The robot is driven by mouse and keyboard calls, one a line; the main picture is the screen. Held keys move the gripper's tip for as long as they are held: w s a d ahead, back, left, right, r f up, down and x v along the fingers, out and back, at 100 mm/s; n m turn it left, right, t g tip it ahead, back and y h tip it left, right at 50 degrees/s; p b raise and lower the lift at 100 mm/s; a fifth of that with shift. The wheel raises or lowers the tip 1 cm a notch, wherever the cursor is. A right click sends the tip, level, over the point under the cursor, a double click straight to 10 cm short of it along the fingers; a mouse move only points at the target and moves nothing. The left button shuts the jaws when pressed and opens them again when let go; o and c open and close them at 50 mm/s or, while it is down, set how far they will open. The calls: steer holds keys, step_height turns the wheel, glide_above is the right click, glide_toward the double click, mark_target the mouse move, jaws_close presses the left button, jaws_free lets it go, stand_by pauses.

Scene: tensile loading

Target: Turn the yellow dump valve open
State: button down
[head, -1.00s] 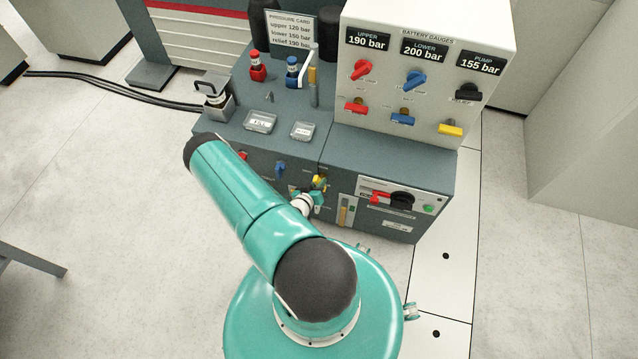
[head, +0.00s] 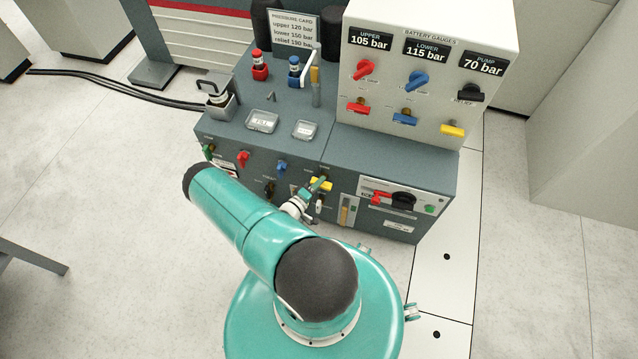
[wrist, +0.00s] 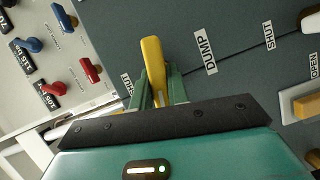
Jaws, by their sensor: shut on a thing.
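The yellow dump valve handle (wrist: 153,58) stands in my jaws in the wrist view, beside the DUMP label (wrist: 205,52). My gripper (wrist: 160,92) is shut on it, with a green finger on each side of its lower part. In the head view the yellow handle (head: 321,185) lies across the front of the grey cabinet, and my gripper (head: 312,192) reaches it from below. The handle's base is hidden by my jaws and wrist. A partly covered SHUT label (wrist: 127,84) is left of the handle in the wrist view.
The gauge panel (head: 430,85) reads upper 105, lower 115 and pump 70 bar. Another yellow handle (head: 452,130) is on that panel. Red (head: 243,158) and blue (head: 281,167) handles sit left of my gripper. A red lever (head: 380,198) is to its right.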

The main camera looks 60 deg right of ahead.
steer(key=shift+f+n+g+h, duration=0.15)
steer(key=shift+n+g+h, duration=0.15)
steer(key=shift+n, duration=0.7)
steer(key=c, duration=1.4)
jaws_free()
steer(key=shift+o, duration=0.2)
steer(key=v, duration=1.4)
steer(key=shift+s, duration=0.1)
